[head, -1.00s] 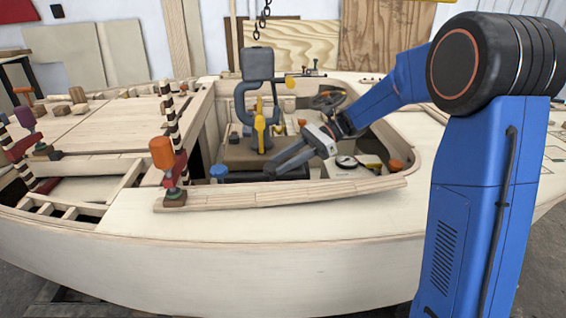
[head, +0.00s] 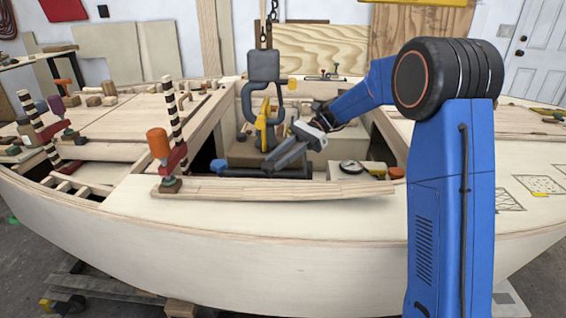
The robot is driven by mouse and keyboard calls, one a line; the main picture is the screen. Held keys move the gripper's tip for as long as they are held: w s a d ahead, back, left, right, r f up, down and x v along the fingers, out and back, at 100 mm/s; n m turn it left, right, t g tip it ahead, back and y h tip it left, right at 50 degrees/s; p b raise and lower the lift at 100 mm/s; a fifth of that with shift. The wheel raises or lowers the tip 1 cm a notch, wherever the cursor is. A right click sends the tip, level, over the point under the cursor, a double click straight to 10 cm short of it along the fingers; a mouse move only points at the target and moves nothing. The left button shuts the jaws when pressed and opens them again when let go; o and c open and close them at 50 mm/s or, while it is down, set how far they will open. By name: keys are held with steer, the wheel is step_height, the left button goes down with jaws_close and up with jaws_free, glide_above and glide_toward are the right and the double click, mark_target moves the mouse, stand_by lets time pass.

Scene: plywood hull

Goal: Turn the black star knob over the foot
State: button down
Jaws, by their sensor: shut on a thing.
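My gripper (head: 270,166) reaches in from the right, over the open well of the hull. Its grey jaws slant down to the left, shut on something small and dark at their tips. That thing sits at the black cylindrical bar (head: 240,172) in the well. I take it for the black star knob, but its shape is mostly hidden by the jaws and too small to make out. The foot under it cannot be told apart from the dark bar. A blue cap (head: 217,165) is at the bar's left end.
An orange-handled clamp (head: 158,143) stands at the left on the deck edge. A round gauge (head: 351,168) and an orange cap (head: 396,173) lie right.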

steer(key=n+g+h, duration=0.1)
steer(key=a+n+g+h, duration=0.1)
steer(key=n, duration=0.1)
steer(key=n+g+h, duration=0.1)
steer(key=g, duration=0.1)
steer(key=shift+w+a+f+n+h, duration=0.15)
steer(key=shift+w+f+n+h, duration=0.15)
steer(key=shift+w+h, duration=0.1)
